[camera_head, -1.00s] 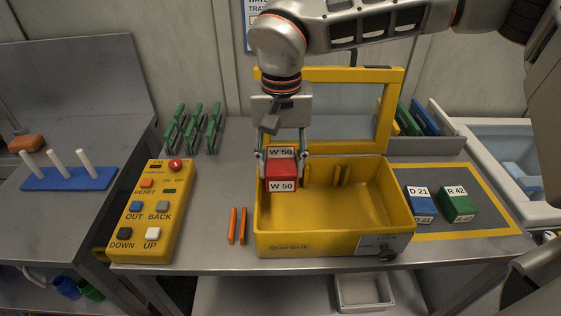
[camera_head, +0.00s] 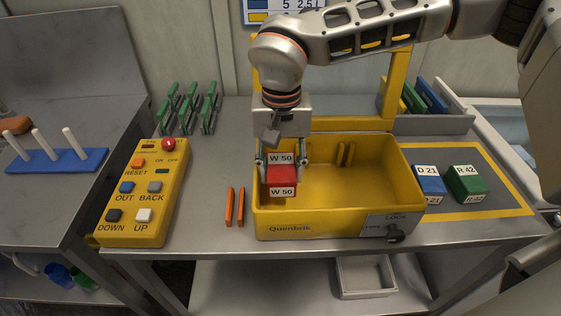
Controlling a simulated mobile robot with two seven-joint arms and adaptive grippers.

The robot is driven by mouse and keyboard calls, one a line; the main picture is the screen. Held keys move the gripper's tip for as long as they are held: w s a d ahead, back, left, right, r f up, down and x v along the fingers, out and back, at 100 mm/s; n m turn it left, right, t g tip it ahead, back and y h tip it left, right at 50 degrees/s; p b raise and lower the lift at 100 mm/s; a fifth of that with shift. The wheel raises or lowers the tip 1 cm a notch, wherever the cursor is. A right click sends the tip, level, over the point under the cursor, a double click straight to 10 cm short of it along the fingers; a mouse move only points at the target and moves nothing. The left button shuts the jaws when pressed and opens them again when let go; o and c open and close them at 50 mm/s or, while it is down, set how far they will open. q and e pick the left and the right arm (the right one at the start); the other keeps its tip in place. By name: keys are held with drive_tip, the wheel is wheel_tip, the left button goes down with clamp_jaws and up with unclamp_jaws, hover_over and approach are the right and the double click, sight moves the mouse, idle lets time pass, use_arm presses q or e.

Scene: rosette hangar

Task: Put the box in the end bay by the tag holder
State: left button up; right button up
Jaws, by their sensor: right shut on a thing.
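The red box (camera_head: 283,180), with white W 50 labels, is held upright between the fingers of my right gripper (camera_head: 282,167). The gripper points down into the left end of the open yellow case (camera_head: 335,222). I cannot tell whether the box touches the case floor. Short yellow divider ribs (camera_head: 345,154) stand at the back wall, right of the box. A grey plate (camera_head: 388,226) marked LOCK, with a dark knob, is on the case's front right. I cannot make out for sure which part is the tag holder. My left gripper is not in view.
The case's lid frame (camera_head: 390,98) stands open behind, partly hidden by my arm. Orange sticks (camera_head: 235,207) and a yellow control panel (camera_head: 147,195) are at left.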

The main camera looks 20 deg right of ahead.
wheel_tip(320, 180, down, 3)
drive_tip(key=shift+f+b, duration=0.15)
drive_tip(key=shift+b, duration=0.35)
drive_tip(key=shift+f, duration=0.65)
drive_tip(key=o, duration=1.3)
drive_tip(key=shift+r, duration=0.1)
